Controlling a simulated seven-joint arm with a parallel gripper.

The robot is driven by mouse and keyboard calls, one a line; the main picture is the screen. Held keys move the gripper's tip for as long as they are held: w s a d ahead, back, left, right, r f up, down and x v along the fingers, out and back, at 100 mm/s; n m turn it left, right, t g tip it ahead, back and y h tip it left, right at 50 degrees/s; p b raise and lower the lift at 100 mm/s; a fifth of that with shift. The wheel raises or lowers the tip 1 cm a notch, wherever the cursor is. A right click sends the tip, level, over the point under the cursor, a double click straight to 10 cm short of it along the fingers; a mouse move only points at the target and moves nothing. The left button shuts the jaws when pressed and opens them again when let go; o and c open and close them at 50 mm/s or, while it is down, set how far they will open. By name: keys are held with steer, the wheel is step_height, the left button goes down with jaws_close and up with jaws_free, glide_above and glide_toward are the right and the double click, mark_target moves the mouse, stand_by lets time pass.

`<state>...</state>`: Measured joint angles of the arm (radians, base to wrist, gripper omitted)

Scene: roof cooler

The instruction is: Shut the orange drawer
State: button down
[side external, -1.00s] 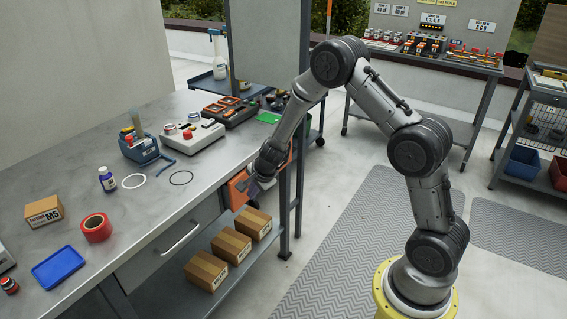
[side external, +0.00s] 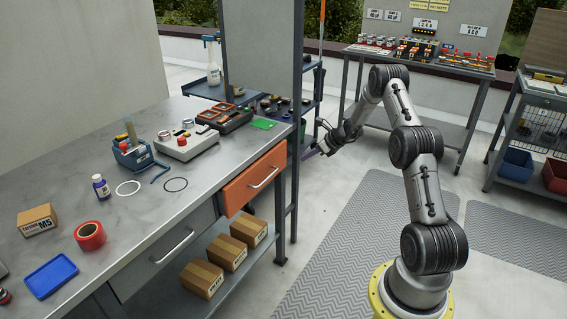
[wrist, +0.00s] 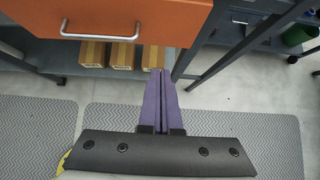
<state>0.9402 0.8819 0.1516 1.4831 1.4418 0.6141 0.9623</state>
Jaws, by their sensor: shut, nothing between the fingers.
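The orange drawer (side external: 254,182) is at the right end of the bench, with a pale bar handle (side external: 264,177) on its front. Its front seems to stand a little out from the bench, but I cannot tell exactly how far. In the wrist view the orange front (wrist: 170,20) and its handle (wrist: 98,32) fill the upper left, and the drawer's inside is hidden. My gripper (side external: 312,152) is right of the drawer, apart from it, beyond the bench's corner post. Its purple fingers (wrist: 157,78) are shut and empty, below the drawer front in the wrist view.
A grey drawer (side external: 170,246) is left of the orange one. Several cardboard boxes (side external: 228,252) stand on the lower shelf. The bench's dark post (side external: 294,190) is between the drawer and my gripper. Open floor (side external: 330,205) lies in front.

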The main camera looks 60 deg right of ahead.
mark_target(277, 155)
steer(key=shift+w+r+x, duration=0.35)
steer(key=shift+x, duration=1.6)
steer(key=shift+w+r+x, duration=0.35)
steer(key=shift+x, duration=1.6)
steer(key=shift+w+r+x, duration=0.35)
steer(key=shift+x, duration=1.6)
steer(key=w, duration=0.3)
steer(key=shift+w, duration=0.3)
steer(key=shift+w+a+r, duration=0.1)
steer(key=shift+w, duration=0.35)
